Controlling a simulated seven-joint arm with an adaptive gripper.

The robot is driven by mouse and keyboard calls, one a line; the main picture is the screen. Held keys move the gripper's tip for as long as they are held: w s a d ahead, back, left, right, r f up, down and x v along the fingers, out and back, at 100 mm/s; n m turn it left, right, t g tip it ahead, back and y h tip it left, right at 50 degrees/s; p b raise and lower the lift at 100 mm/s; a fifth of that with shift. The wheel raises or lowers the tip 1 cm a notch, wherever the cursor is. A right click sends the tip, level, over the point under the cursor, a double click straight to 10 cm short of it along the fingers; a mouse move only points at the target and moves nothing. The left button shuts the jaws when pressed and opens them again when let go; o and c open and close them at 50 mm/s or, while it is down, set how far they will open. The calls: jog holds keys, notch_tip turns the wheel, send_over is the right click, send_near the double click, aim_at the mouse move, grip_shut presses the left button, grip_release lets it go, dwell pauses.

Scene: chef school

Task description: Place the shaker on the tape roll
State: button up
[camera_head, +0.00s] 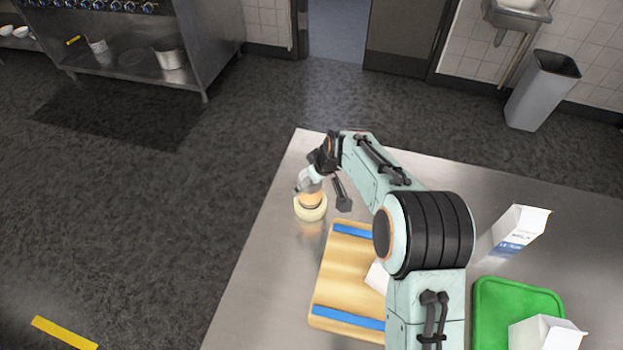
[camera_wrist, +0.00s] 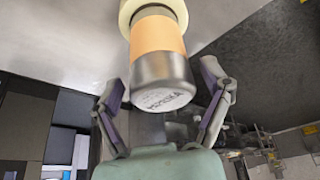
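The shaker (camera_head: 312,198) has an orange body and a metallic cap. It rests on the cream tape roll (camera_head: 311,213) near the table's left edge. In the wrist view the shaker (camera_wrist: 158,38) has its lettered cap towards me, and its far end meets the tape roll (camera_wrist: 127,12). My gripper (camera_head: 325,184) is at the shaker's cap end. In the wrist view my gripper (camera_wrist: 165,90) is open, with a finger on each side of the cap and visible gaps between. The shaker's underside is hidden.
A wooden board (camera_head: 340,275) with blue bands lies right of the tape roll. A white carton (camera_head: 518,230) stands at right, near a green board (camera_head: 490,293) and another white carton (camera_head: 545,335). The steel table (camera_head: 265,275) is clear in front of the tape roll.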

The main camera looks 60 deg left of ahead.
jog(key=shift+r, duration=0.1)
jog(key=s+v, duration=0.1)
jog(key=v, duration=1.1)
jog(key=w+d+r+m+t+h, duration=0.1)
jog(key=w+d+r+m, duration=0.15)
jog(key=d, duration=0.55)
jog(key=w+d+r+m+h, duration=0.1)
jog(key=w+d+r+m, duration=0.15)
jog(key=d, duration=0.55)
jog(key=w+d+r+m+t, duration=0.1)
jog(key=w+d+m, duration=0.2)
jog(key=d, duration=0.5)
jog(key=s+d+f+m+h, duration=0.1)
jog(key=s+d+m, duration=0.4)
jog(key=d, duration=0.5)
jog(key=s+d+m+g, duration=0.1)
jog(key=s+d+m, duration=0.5)
jog(key=s+d, duration=0.2)
jog(key=shift+s+d+f+h, duration=0.35)
jog(key=shift+d+h, duration=0.05)
jog(key=shift+d, duration=0.7)
